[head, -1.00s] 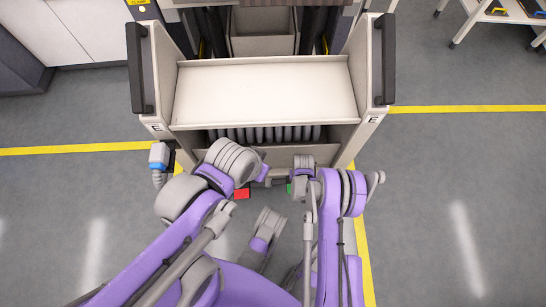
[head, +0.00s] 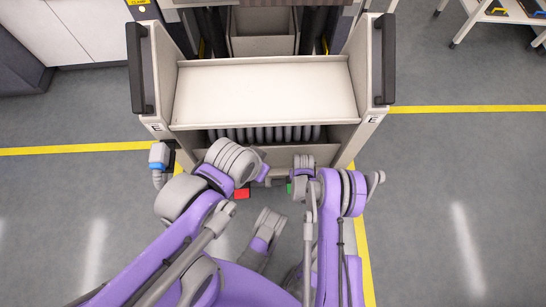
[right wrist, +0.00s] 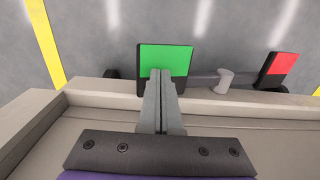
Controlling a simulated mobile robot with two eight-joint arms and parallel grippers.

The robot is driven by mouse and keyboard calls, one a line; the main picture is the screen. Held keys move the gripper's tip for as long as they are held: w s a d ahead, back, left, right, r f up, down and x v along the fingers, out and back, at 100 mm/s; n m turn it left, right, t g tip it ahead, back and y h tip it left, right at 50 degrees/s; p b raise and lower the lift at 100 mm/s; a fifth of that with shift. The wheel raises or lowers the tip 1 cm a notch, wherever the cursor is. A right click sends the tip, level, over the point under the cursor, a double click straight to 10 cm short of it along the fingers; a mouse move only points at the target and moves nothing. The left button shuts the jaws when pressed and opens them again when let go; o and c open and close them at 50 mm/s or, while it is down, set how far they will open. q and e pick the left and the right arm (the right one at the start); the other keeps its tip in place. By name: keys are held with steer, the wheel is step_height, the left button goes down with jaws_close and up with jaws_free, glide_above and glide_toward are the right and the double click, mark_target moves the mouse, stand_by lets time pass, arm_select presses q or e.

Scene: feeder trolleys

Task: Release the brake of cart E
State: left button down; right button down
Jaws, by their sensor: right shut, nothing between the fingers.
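Cart E (head: 262,92) stands in front of me, with an E label on each side post. Low at its near side are a green pedal (head: 289,188) and a red pedal (head: 242,193). In the right wrist view the green pedal (right wrist: 180,58) and red pedal (right wrist: 279,68) sit at either end of a dark bar. My right gripper (right wrist: 160,73) is shut and empty, its fingertips over the green pedal; I cannot tell whether they press on it. My right arm mostly hides the green pedal in the head view. My left arm reaches toward the cart, but its gripper does not show.
The cart has a black upright handle on each side (head: 140,68) (head: 384,58). Yellow lines (head: 470,109) mark the floor. A white table (head: 500,14) stands at the far right.

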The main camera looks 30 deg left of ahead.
steer(key=shift+r, duration=0.1)
step_height(320, 180, up, 10)
steer(key=p, duration=0.3)
steer(key=shift+p, duration=0.35)
stand_by(0.4)
stand_by(0.4)
